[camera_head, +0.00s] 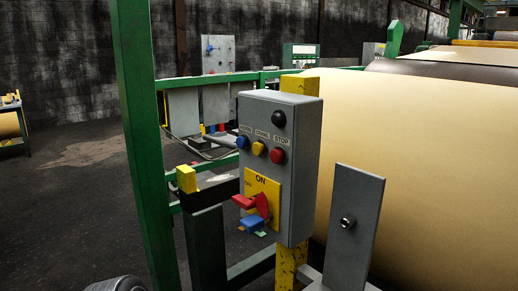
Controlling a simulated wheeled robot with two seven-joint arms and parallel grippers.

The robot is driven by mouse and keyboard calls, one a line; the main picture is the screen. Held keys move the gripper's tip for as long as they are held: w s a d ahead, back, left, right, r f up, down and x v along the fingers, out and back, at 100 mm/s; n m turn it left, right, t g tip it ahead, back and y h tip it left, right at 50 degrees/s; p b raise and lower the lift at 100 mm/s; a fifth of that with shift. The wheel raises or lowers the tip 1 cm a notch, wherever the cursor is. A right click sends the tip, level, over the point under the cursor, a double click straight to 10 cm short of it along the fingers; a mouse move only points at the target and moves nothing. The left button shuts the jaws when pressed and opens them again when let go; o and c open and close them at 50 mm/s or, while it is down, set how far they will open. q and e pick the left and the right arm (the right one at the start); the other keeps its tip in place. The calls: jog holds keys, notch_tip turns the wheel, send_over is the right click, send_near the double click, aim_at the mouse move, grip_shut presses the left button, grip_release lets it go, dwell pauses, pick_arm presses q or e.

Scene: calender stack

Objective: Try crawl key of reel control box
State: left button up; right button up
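The grey reel control box (302,150) stands upright on a yellow post at the middle of the head view. Its face has a row of three round keys under small labels. The crawl key (259,149) is the yellow one in the middle. A blue key (242,142) is on its left and a red stop key (278,156) on its right. Nothing touches or covers the crawl key. Neither of my grippers can be made out in the view.
A black knob (279,118) is above the keys. A red lever (255,204) juts out from a yellow ON plate below. A green post (142,140) rises to the left; a large tan roll (430,170) fills the right. A grey plate (354,220) stands in front right.

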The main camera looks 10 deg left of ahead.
pick_arm(q)
grip_shut()
dwell(0.5)
dwell(1.0)
